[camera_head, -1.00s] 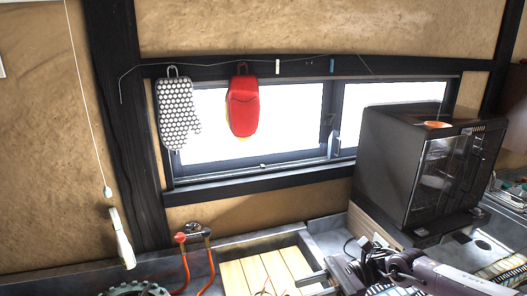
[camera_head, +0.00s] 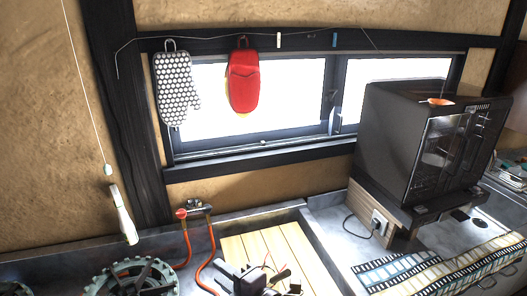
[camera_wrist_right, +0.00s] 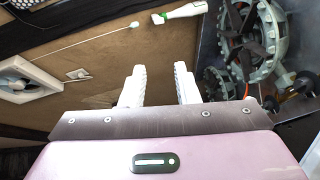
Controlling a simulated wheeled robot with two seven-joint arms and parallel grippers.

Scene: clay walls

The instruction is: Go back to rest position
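Most of my right arm is out of the head view. My left gripper is in neither view.
A black oven (camera_head: 400,145) stands on the counter at right. Orange hoses (camera_head: 185,243) and green ring-shaped burners (camera_head: 135,278) lie at lower left. Oven mitts (camera_head: 177,88) hang before the window. A white-and-green tool (camera_head: 124,215) hangs on the wall.

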